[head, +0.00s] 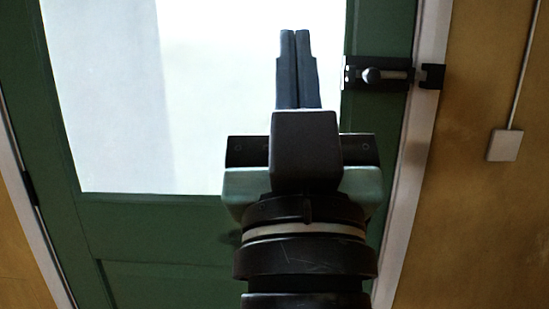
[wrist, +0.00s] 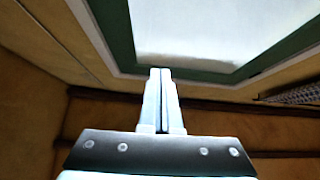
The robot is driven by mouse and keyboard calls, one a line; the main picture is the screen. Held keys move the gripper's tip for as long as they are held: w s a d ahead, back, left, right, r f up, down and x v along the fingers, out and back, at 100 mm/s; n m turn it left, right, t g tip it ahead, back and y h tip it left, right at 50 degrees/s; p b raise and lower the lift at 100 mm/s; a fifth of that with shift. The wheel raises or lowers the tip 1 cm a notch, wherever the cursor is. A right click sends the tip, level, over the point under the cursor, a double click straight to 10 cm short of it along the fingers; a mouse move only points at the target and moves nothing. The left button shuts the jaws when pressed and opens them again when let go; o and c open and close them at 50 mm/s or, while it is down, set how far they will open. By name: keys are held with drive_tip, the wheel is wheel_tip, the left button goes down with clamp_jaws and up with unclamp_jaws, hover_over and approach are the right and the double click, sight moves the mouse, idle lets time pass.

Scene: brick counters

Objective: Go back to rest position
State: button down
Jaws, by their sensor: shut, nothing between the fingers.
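My gripper (head: 294,45) is in the middle of the head view, pointing up the picture with its two dark fingers together. It is shut and holds nothing. Behind it stands a green door with a bright glass pane. In the wrist view my gripper (wrist: 161,75) also shows its fingers pressed together, pointing toward the lower frame of the pane. My arm hides part of the door's lower right.
The green door (head: 150,228) has a black sliding bolt (head: 385,75) at its right edge, to the right of my fingers. A white door frame (head: 415,165) and an ochre wall (head: 480,220) with a small switch box (head: 505,145) lie further right.

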drive_tip(key=s+a+r+p, duration=0.1)
drive_tip(key=s+r+p, duration=0.1)
drive_tip(key=r+p, duration=0.6)
drive_tip(key=s+r+t+p, duration=0.1)
drive_tip(key=s+r+p, duration=0.1)
drive_tip(key=r+p, duration=0.7)
wheel_tip(320, 180, up, 4)
drive_tip(key=shift+a+f, duration=0.25)
drive_tip(key=shift+a, duration=0.15)
